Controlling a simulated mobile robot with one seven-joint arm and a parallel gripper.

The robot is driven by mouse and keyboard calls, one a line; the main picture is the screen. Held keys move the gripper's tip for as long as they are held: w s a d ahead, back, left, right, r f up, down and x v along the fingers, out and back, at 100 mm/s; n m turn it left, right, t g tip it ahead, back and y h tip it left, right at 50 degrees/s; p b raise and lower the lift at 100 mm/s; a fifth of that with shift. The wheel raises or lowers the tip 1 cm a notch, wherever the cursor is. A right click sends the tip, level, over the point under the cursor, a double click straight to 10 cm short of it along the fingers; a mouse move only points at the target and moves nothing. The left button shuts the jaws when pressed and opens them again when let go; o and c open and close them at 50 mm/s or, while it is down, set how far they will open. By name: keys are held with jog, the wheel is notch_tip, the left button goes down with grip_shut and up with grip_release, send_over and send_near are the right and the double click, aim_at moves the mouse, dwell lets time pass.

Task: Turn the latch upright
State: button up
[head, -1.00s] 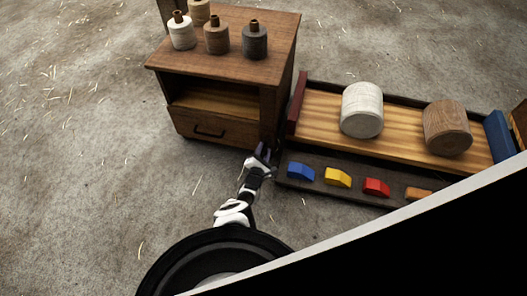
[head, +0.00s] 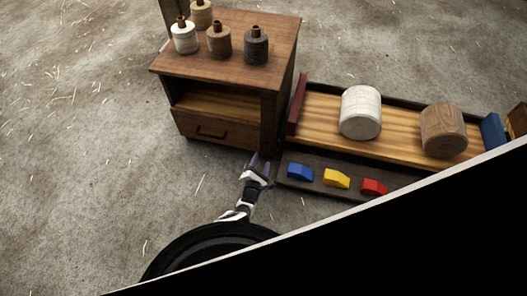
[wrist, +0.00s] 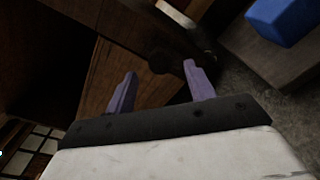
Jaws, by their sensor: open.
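My gripper (head: 259,160) is at the lower right front corner of the wooden cabinet (head: 224,52), beside the dark ledge with the coloured blocks. In the wrist view my gripper (wrist: 158,78) has its two purple fingers spread apart with nothing between them. Beyond the fingertips is a brown wooden panel (wrist: 112,72). A dark rounded piece (wrist: 162,61) shows just past the gap between the fingers; it may be the latch, but it is too dark to tell its shape or angle. I cannot make out a latch in the head view.
The cabinet has an open shelf and a drawer, with several spools (head: 218,40) on top. To its right, a bench (head: 397,130) holds a white drum (head: 360,113) and a brown drum (head: 443,131). Blue (head: 300,172), yellow (head: 336,178) and red (head: 373,187) blocks sit along its front ledge.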

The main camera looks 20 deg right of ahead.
jog(key=p+v, duration=0.3)
jog(key=v, duration=0.5)
